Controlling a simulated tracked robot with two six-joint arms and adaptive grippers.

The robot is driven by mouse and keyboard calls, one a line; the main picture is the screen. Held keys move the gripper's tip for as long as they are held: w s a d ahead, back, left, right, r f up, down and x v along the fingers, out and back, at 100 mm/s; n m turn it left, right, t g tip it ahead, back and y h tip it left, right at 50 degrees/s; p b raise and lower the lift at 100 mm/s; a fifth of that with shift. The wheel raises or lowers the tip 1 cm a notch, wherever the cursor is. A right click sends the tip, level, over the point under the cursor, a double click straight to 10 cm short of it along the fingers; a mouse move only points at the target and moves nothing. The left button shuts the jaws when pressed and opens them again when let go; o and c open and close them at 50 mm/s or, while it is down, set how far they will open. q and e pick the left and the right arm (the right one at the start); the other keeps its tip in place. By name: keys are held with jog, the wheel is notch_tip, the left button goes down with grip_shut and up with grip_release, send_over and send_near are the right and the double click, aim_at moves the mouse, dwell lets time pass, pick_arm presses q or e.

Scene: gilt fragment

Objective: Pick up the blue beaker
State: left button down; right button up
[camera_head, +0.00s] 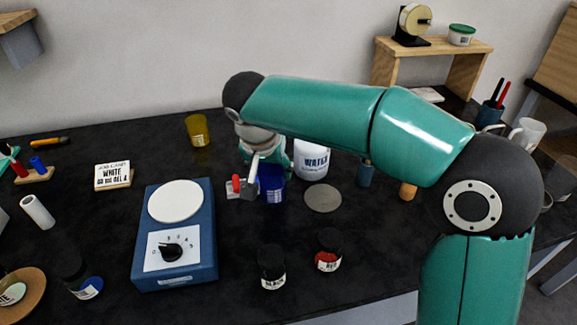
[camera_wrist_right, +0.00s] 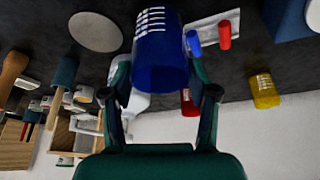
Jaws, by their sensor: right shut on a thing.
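The blue beaker (camera_head: 271,186) is a dark blue cup with white markings, near the middle of the black bench. My right gripper (camera_head: 265,170) is at it, partly hidden by my own arm. In the right wrist view the beaker (camera_wrist_right: 162,45) sits between the two fingers of my right gripper (camera_wrist_right: 160,78), one finger on each side, and they are shut on it. I cannot tell whether its base touches the bench. My left gripper is not in view.
A small stand with red and blue parts (camera_head: 236,187) is close left of the beaker. A white water tub (camera_head: 311,160) is behind right, a grey disc (camera_head: 323,198) to the right. A blue hotplate (camera_head: 205,262) stands left; black and red jars (camera_head: 329,243) are in front.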

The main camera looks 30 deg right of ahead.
jog(key=w+a, duration=0.1)
jog(key=a, duration=0.5)
jog(key=shift+w, duration=0.2)
dwell(1.4)
